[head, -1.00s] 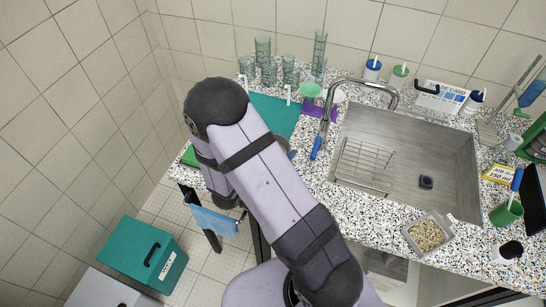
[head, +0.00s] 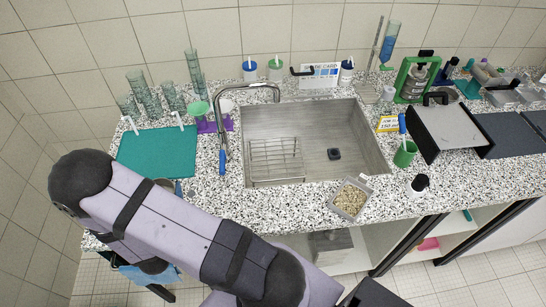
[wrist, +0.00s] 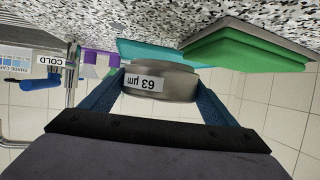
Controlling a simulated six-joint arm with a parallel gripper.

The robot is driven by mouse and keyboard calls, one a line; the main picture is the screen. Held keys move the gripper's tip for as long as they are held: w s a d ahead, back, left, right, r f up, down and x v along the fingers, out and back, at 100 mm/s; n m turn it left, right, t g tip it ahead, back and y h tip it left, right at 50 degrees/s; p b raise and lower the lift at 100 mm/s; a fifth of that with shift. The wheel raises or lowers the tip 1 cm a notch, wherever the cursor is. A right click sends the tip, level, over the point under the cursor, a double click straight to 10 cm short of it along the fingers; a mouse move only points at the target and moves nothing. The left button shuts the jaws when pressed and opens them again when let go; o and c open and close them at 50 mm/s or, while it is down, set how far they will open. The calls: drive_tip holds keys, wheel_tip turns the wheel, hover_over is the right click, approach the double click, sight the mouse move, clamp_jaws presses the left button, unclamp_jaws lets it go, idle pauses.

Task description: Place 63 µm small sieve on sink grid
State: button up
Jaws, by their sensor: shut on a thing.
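In the wrist view, which is upside down, my gripper (wrist: 160,95) is shut on a round grey metal small sieve (wrist: 172,88). The sieve has a white label reading 63 µm, and one finger lies on each side of it. In the head view only a bit of the sieve's rim (head: 166,182) shows behind my forearm, near the counter's front left. The sink grid (head: 275,160) is a wire rack in the left part of the steel sink (head: 350,125). Nothing lies on the grid. My gripper is left of the sink, apart from the grid.
The tap (head: 222,110) and its blue handle stand at the sink's left edge. A teal mat (head: 158,155) with glass beakers behind it lies at left. A tray of grains (head: 349,199) sits at the sink's front edge. Green and purple funnel items (head: 205,115) stand near the tap.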

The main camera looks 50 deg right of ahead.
drive_tip(key=a+n+y, duration=0.1)
drive_tip(key=a+n+t+y, duration=0.1)
drive_tip(key=a, duration=0.1)
drive_tip(key=a+f+n+y, duration=0.1)
drive_tip(key=a, duration=0.1)
drive_tip(key=shift+w+a+t, duration=0.15)
drive_tip(key=shift+w+t, duration=0.1)
drive_tip(key=shift+t, duration=0.05)
drive_tip(key=a+y, duration=0.1)
drive_tip(key=a+n+y, duration=0.1)
drive_tip(key=a+r+n, duration=0.1)
drive_tip(key=shift+w+a+r+t+y, duration=0.1)
drive_tip(key=shift+w+a+t+y, duration=0.15)
drive_tip(key=shift+a+t+y, duration=0.15)
drive_tip(key=w+d+r+n+y+b, duration=0.1)
drive_tip(key=w+d+r, duration=0.15)
drive_tip(key=r, duration=0.55)
drive_tip(key=w+d+r+n+y+b, duration=0.1)
drive_tip(key=w+d+r, duration=0.15)
drive_tip(key=r, duration=0.55)
drive_tip(key=w+d+r+n+b, duration=0.1)
drive_tip(key=w+d+r+b, duration=0.2)
drive_tip(key=w+d+r, duration=0.2)
drive_tip(key=n+y+b, duration=0.2)
drive_tip(key=y+b, duration=0.1)
drive_tip(key=b, duration=1.2)
hover_over(276, 157)
wheel_tip(276, 157, down, 20)
drive_tip(key=shift+f+p, duration=0.5)
drive_tip(key=shift+f, duration=4.45)
